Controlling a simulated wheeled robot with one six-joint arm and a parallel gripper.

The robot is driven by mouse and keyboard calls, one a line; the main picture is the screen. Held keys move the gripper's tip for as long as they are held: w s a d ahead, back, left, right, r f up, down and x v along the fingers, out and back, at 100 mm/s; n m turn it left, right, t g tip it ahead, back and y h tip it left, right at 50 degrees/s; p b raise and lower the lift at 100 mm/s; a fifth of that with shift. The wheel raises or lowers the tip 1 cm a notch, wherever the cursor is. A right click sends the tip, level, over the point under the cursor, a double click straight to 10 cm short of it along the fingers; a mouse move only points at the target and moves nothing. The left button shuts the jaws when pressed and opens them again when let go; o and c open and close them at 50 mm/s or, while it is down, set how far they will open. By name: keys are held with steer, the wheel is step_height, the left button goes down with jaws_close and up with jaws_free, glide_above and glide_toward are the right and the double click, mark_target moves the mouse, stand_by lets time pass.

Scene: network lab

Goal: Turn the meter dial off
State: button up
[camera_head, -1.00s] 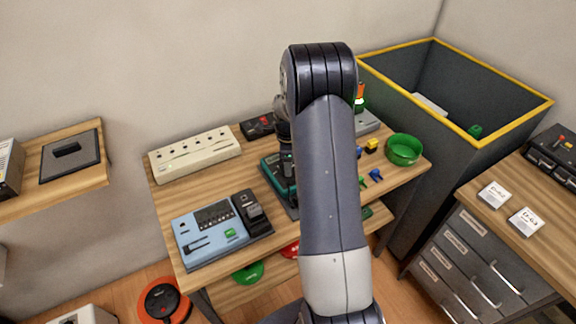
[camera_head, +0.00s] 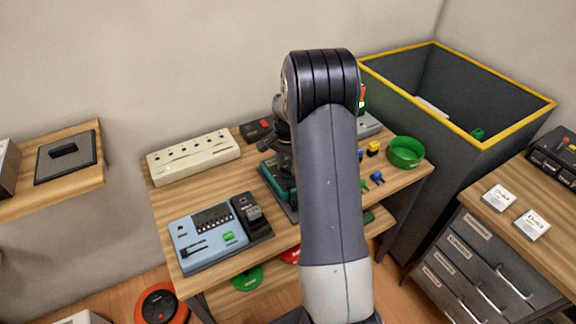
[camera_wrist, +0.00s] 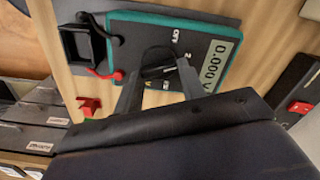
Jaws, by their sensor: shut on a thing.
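The meter (camera_wrist: 135,32) has a dark face, a teal rim and a display (camera_wrist: 212,54) reading 0.000 V. In the head view, the meter (camera_head: 270,172) lies on the wooden table, mostly hidden behind my arm. Its dark round dial (camera_wrist: 157,57) is near the middle of the face, partly covered by the fingers. My gripper (camera_wrist: 160,74) has a finger on each side of the dial and is shut on it. The dial's exact pointing direction is hard to read.
Small coloured connectors lie to the right. A dark bin with a yellow rim (camera_head: 490,140) stands at the table's right.

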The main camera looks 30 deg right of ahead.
steer(key=n, duration=0.4)
steer(key=shift+w+n, duration=0.1)
steer(key=shift+n, duration=0.2)
steer(key=shift+a+n+b, duration=0.15)
steer(key=shift+n+b, duration=0.2)
steer(key=shift+n, duration=1.55)
steer(key=o, duration=1)
step_height(320, 180, up, 11)
